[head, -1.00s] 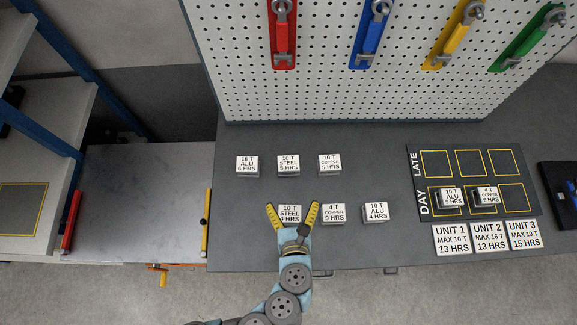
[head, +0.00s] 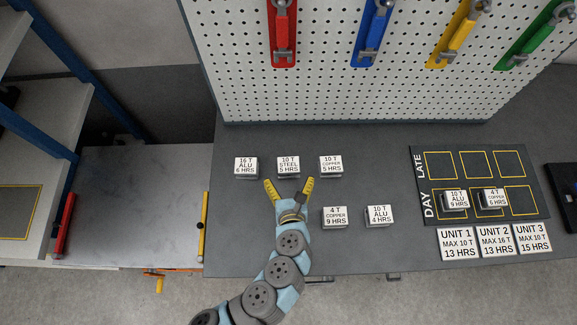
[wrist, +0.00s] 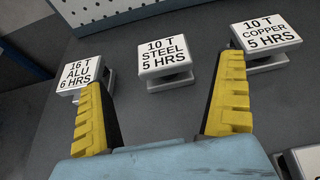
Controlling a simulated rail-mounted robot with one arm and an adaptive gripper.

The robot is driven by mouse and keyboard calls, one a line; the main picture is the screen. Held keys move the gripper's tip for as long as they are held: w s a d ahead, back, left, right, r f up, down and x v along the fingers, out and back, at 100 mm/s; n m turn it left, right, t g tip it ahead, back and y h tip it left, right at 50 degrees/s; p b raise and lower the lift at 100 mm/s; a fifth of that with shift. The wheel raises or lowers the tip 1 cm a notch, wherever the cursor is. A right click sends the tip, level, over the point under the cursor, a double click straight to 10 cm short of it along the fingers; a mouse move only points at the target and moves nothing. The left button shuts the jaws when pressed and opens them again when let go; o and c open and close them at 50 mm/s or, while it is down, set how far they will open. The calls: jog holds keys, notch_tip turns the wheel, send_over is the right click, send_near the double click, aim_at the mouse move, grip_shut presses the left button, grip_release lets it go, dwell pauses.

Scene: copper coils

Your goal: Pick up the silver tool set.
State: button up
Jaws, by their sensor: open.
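I cannot single out a silver tool set. Grey metal tools hang on a red holder (head: 283,40), a blue holder (head: 370,42), a yellow holder (head: 452,42) and a green holder (head: 528,42) on the pegboard. My gripper (head: 290,184) is open and empty over the dark bench, well below these tools in the head view. It points toward the block labelled 10 T STEEL 5 HRS (head: 288,164). In the wrist view that block (wrist: 166,58) shows ahead between the yellow fingers (wrist: 163,88), apart from them.
Blocks 16 T ALU (head: 246,165) and 10 T COPPER (head: 331,163) flank it. Blocks 4 T COPPER (head: 335,214) and 10 T ALU (head: 379,213) stand right of my arm. A schedule board (head: 535,208) holds two blocks. A grey table (head: 130,200) on the left is bare.

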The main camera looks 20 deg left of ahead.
aim_at(289, 165)
jog(key=shift+x, duration=3.8)
jog(key=shift+d+f, duration=0.15)
jog(key=c, duration=1.2)
